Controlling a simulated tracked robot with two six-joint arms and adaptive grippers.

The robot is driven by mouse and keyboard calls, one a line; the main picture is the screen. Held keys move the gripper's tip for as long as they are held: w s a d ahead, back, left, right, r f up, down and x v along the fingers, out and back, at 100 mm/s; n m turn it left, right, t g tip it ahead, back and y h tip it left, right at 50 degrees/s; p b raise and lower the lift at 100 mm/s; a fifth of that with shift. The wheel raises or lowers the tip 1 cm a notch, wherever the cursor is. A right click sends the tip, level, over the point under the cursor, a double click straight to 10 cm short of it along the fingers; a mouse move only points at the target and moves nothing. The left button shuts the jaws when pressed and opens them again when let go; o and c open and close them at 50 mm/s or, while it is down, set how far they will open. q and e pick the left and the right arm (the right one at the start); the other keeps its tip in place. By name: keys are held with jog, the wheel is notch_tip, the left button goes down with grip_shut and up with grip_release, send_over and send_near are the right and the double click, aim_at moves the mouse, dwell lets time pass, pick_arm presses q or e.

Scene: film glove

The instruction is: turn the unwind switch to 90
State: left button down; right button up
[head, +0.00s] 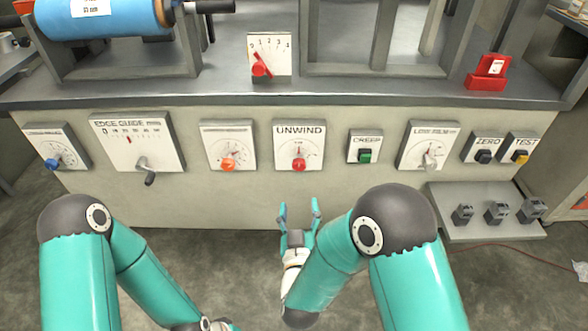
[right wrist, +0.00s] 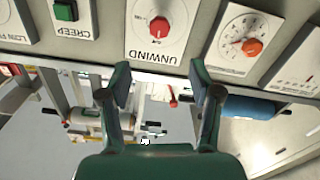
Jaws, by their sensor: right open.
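The unwind switch is a red round knob (head: 299,164) on a white panel labelled UNWIND (head: 313,137), in the middle of the machine's front. In the right wrist view the knob (right wrist: 160,28) shows upside down at the top, beyond the fingertips. My right gripper (head: 300,208) is open and empty, below the UNWIND panel and apart from it. Its two fingers also show in the right wrist view (right wrist: 158,85). The dial's small marks are too fine to read. My left arm is at the lower left; its gripper is not clearly shown.
An orange knob (head: 228,164) sits left of the UNWIND panel, and a green CREEP button (head: 365,156) sits right. The EDGE GUIDE crank (head: 149,178) juts out further left. A grey shelf (head: 470,222) with small blocks is at lower right. Space before the UNWIND panel is free.

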aim_at(299, 167)
jog(key=w+b, duration=0.3)
jog(key=w, duration=1.2)
jog(key=shift+s, duration=0.1)
